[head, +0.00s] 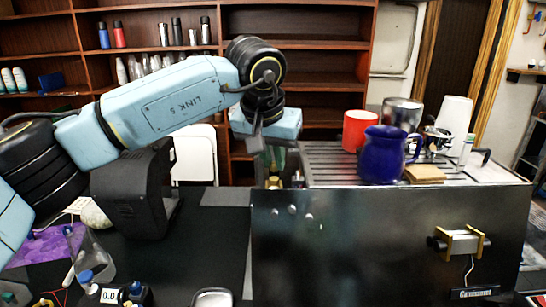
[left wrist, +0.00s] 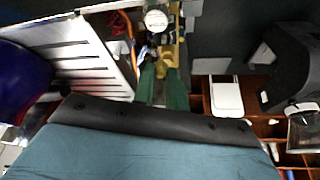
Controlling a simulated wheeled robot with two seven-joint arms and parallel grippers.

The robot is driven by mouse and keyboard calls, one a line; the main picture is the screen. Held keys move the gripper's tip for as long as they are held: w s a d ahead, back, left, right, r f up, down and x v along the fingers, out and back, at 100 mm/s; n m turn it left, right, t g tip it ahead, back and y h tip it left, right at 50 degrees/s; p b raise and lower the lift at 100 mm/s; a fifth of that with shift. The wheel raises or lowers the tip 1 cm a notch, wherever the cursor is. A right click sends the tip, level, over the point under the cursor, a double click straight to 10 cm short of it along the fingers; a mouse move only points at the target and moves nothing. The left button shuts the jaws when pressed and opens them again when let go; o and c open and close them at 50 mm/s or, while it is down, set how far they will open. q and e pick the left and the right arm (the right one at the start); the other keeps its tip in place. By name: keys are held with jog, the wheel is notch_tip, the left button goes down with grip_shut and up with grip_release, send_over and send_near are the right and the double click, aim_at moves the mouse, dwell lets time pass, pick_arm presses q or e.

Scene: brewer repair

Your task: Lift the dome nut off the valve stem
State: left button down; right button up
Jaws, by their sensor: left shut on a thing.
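My left gripper (head: 272,168) reaches in from the left, pointing down beside the left end of the metal machine. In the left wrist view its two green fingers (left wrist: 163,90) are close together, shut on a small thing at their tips. That thing is at the dome nut's place on the brass valve (left wrist: 160,52), but the fingers hide most of it. The brass valve also shows in the head view (head: 273,183), directly below the fingers. I cannot tell whether the nut is clear of the stem. My right gripper is in neither view.
The machine (head: 380,240) fills the right front. On its slatted top stand a blue jug (head: 383,155), a red mug (head: 358,130) and a steel cup (head: 402,113). A black device (head: 135,195) stands to the left. Bottles and a tray (head: 212,298) are at the front.

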pick_arm(q)
jog(key=shift+r, duration=0.4)
jog(key=shift+r+p, duration=0.1)
jog(key=shift+p, duration=0.25)
notch_tip(320, 180, up, 4)
jog(key=p, duration=0.3)
jog(key=s+a+r+b, duration=0.1)
jog(key=s+a, duration=0.2)
jog(key=a, duration=0.8)
jog(key=shift+r+b, duration=0.4)
jog(key=shift+f, duration=0.1)
